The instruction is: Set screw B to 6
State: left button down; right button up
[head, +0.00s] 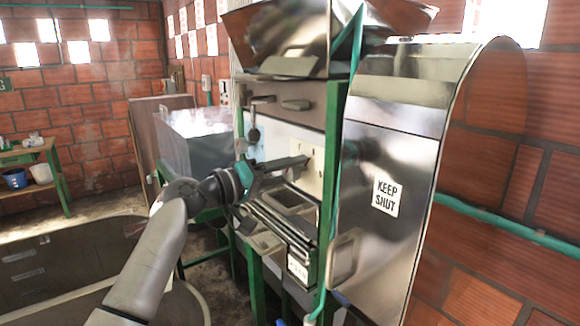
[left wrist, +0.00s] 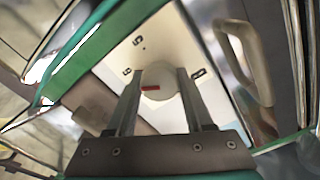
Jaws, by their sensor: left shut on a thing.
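A pale round screw knob (left wrist: 163,85) with a red mark sits on a cream dial plate (left wrist: 160,50) in the left wrist view. My right gripper is in neither view.
A curved metal cover (head: 395,150) marked KEEP SHUT stands just right of the plate. A steel hopper (head: 310,40) is above. A handle (left wrist: 245,60) lies right of the knob. Open trays (head: 288,201) sit below my gripper, beside green posts.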

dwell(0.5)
pick_arm(q)
jog(key=shift+c, duration=1.6)
grip_release()
jog(key=shift+a, duration=0.1)
jog(key=b+v, duration=0.4)
jog(key=v, duration=1.1)
